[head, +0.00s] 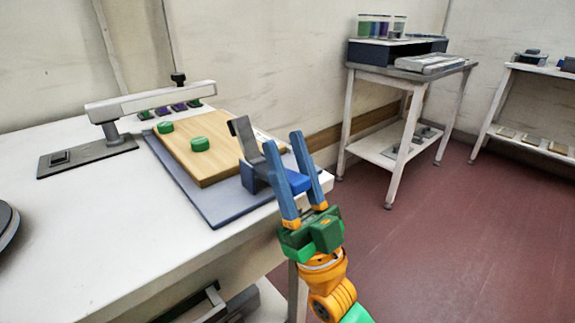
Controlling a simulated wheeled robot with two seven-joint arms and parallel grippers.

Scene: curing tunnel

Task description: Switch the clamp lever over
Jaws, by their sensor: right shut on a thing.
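The clamp (252,178) sits at the right edge of a blue-grey plate on the white table. Its grey upright arm (243,134) leans up and to the left over the edge of a wooden board (215,165). A bright blue lever piece (298,182) shows between the blue fingers of my right gripper (282,140). The right gripper is shut on this lever, its fingers pointing up and away, just right of the clamp. The fingers hide part of the lever and clamp. My left gripper is not in view.
Green round pieces (200,144) lie on the board. A white bar on a post (150,102) stands behind, with small dark and purple items near it. The table's front (110,240) is clear. A grey-topped side table (410,60) and a shelf stand beyond open red floor.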

